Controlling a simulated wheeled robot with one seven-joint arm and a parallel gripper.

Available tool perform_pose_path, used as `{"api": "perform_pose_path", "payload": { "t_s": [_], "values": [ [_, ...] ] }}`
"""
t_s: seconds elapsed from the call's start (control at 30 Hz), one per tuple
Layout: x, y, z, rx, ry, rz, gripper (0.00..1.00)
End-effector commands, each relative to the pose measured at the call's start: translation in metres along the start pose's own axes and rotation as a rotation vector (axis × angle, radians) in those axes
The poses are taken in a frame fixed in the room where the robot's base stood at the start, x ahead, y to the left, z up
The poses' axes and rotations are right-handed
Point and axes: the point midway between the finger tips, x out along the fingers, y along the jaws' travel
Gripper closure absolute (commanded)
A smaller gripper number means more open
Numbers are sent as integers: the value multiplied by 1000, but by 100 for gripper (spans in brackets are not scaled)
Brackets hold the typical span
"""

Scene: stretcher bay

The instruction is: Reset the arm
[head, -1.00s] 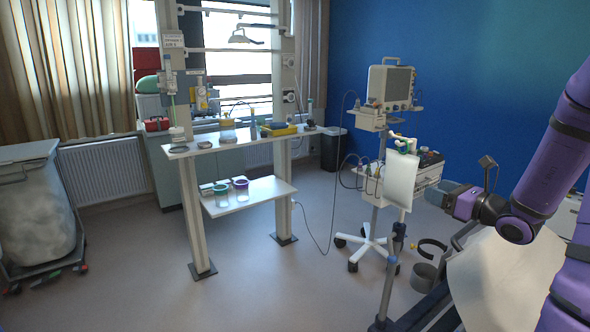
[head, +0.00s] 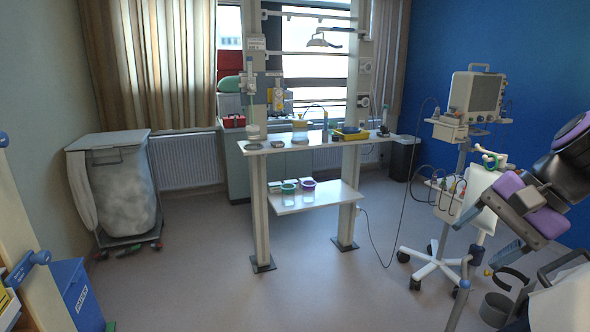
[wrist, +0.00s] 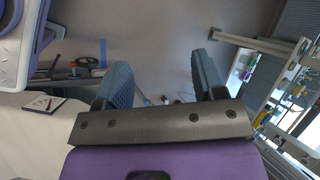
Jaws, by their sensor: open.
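My gripper shows in the wrist view (wrist: 162,78) with two blue-grey ridged fingers spread wide apart and nothing between them. In the head view, my purple and black arm enters at the right edge, with the gripper end low in front of the monitor stand. In the wrist view the sheet (wrist: 35,135) shows at the lower left.
A wheeled monitor stand (head: 435,262) is close to my arm. A two-level supply bench (head: 318,198) with jars and trays stands mid-room. A laundry cart (head: 112,190) is at the left, with a blue bin (head: 75,295) in the near left corner. The floor between is clear.

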Motion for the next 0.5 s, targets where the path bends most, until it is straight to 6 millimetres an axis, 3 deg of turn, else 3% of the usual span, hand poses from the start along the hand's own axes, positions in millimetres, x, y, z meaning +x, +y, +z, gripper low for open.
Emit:
{"api": "perform_pose_path", "payload": {
  "t_s": [0.2, 0.5],
  "values": [
    [-25, 20, 34, -409, 179, 206, 36],
    [-62, 37, 48, -809, 394, 385, 36]
  ]
}}
